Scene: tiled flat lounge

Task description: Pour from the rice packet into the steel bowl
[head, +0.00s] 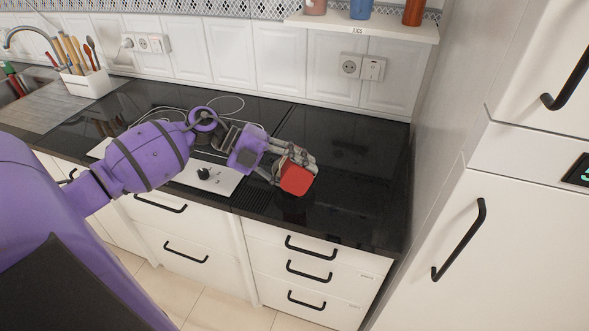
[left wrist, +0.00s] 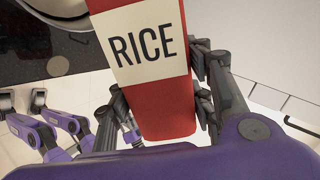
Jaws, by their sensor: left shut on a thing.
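My left gripper (head: 288,168) is shut on the red rice packet (head: 296,181) and holds it over the dark worktop, right of the white hob. In the left wrist view the packet (left wrist: 150,45) is red with a cream band reading RICE, and the dark fingers sit on both sides of it. I cannot make out the steel bowl in the head view. A pale rounded rim (left wrist: 60,12) at the top left of the left wrist view may be part of it. Purple and dark parts of mine at the left of that view may be my right gripper; its jaws are unclear.
The white hob (head: 222,182) with black knobs and wire loops lies beneath my left arm. A utensil holder (head: 86,82) stands at the back left. The worktop (head: 355,170) on the right is clear up to the tall white cabinet (head: 500,225). A shelf (head: 365,26) hangs above.

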